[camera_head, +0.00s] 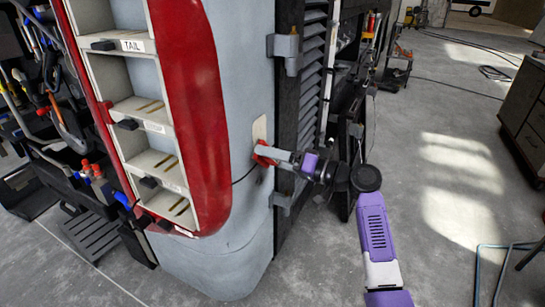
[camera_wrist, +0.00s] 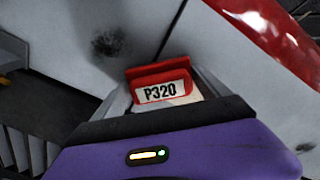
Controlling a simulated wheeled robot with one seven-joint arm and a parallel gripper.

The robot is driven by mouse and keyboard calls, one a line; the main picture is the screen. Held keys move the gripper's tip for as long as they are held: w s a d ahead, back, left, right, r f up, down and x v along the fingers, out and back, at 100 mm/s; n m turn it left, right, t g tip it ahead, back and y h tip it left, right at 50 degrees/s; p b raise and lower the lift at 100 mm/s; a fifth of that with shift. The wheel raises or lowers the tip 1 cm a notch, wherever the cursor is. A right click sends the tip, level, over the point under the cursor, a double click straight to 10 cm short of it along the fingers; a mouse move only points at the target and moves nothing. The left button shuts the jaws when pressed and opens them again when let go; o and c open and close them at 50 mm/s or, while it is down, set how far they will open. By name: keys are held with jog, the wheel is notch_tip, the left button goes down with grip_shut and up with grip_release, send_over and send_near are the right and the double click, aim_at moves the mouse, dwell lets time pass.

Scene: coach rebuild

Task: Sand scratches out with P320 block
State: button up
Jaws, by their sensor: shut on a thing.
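The red P320 block (camera_wrist: 158,78) is held in my gripper (camera_wrist: 165,98), with its white P320 label facing the wrist camera. In the head view the red block (camera_head: 266,152) is at the grey coach panel (camera_head: 230,60), below a pale beige patch (camera_head: 259,129). My gripper (camera_head: 272,154) reaches it from the right, shut on it. Whether the block touches the panel I cannot tell. A dark smudged patch (camera_wrist: 109,42) shows on the grey panel in the wrist view, up and left of the block. A thin dark line runs from the panel's top edge toward the block.
A red-trimmed light frame (camera_head: 140,104) with open compartments and a TAIL label stands left of the panel. Dark louvred panels (camera_head: 312,70) and a hinge (camera_head: 284,48) stand close right of it. Tools hang at the far left. The grey floor (camera_head: 440,170) at right is mostly clear.

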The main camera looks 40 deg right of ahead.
aim_at(258, 116)
jog(key=shift+a+r+p, duration=0.1)
jog(key=shift+r+p, duration=3.15)
jog(key=shift+r, duration=2.45)
jog(key=shift+f+b, duration=5.1)
jog(key=shift+f, duration=0.65)
jog(key=shift+r, duration=0.1)
jog(key=shift+s, duration=0.2)
jog(key=shift+p+v, duration=0.3)
jog(key=shift+v, duration=2.5)
jog(key=shift+s, duration=0.1)
jog(key=shift+v, duration=1.45)
